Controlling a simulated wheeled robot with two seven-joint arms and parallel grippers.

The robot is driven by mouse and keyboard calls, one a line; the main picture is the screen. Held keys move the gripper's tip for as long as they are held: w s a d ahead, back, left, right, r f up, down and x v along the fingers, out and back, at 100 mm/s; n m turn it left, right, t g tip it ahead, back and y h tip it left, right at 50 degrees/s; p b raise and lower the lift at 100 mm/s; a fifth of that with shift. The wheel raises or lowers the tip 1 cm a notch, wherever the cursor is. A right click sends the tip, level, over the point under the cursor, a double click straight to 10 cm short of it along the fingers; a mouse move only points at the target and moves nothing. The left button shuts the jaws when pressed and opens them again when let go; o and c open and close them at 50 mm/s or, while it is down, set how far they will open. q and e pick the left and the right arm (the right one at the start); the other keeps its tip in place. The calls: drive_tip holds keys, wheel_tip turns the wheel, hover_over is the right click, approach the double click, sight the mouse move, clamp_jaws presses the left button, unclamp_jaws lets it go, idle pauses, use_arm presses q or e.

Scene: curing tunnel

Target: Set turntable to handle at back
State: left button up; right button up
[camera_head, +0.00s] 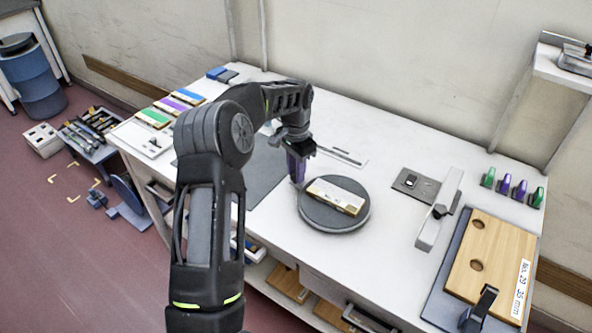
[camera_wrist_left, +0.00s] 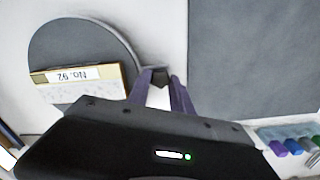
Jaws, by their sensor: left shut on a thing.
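The turntable (camera_head: 335,222) is a round dark grey disc on the white bench; part of it shows at the upper left of the left wrist view (camera_wrist_left: 75,38). A flat box (camera_head: 336,196) with wooden edges lies on it, labelled "No. 92" in the left wrist view (camera_wrist_left: 75,75). My left gripper (camera_head: 297,180) is at the disc's left, back-left edge in the head view. In the left wrist view its purple fingers (camera_wrist_left: 161,84) are shut on a small dark handle (camera_wrist_left: 155,73) at the disc's rim. The head view hides the handle behind the gripper. My right gripper is not in view.
A dark grey mat (camera_head: 262,172) lies left of the turntable. A grey plate (camera_head: 414,186), a white bar-shaped fixture (camera_head: 440,208) and a wooden board (camera_head: 490,265) stand to the right. Green and purple pieces (camera_head: 505,184) line the back right. Bare bench surrounds the disc's front and right.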

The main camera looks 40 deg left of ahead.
use_arm(q)
clamp_jaws()
idle(0.8)
